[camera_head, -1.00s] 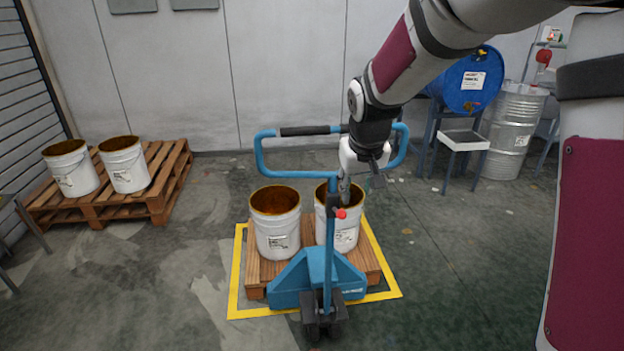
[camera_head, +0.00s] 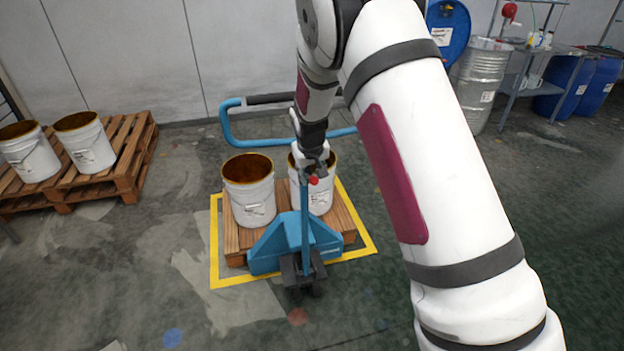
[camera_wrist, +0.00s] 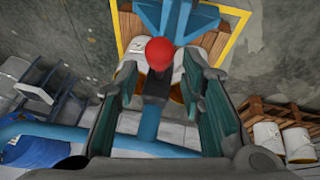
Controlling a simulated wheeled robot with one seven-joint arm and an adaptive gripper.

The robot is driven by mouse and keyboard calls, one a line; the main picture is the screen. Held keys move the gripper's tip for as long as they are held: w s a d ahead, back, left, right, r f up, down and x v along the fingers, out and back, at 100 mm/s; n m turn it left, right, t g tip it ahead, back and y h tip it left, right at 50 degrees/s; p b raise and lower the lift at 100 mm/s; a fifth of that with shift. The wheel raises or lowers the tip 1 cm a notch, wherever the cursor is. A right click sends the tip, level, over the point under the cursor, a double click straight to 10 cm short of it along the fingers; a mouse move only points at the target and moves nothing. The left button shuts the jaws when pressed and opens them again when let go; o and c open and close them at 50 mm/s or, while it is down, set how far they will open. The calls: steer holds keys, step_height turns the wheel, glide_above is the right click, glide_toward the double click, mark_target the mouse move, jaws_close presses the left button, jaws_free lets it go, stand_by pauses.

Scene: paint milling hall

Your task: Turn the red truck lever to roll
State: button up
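The red-knobbed truck lever (camera_head: 313,180) is on the upright blue post of the blue pallet truck (camera_head: 292,236). In the wrist view its round red knob (camera_wrist: 160,54) lies between my two fingers, on a dark stub at the blue post. My gripper (camera_head: 318,162) is at the post, just above the knob in the head view. In the wrist view my gripper (camera_wrist: 163,70) is open, with a gap on both sides of the knob. The fingers do not seem to touch it. The lever's setting marks cannot be made out.
The truck's blue handle loop (camera_head: 228,122) surrounds the area near my wrist. Two white buckets stand on the truck's pallet (camera_head: 232,240), inside a yellow floor frame (camera_head: 214,262). Another pallet (camera_head: 130,170) with buckets is left. Drums and a shelf (camera_head: 520,85) are back right.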

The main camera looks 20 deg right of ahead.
steer(key=shift+x, duration=2.4)
jaws_close()
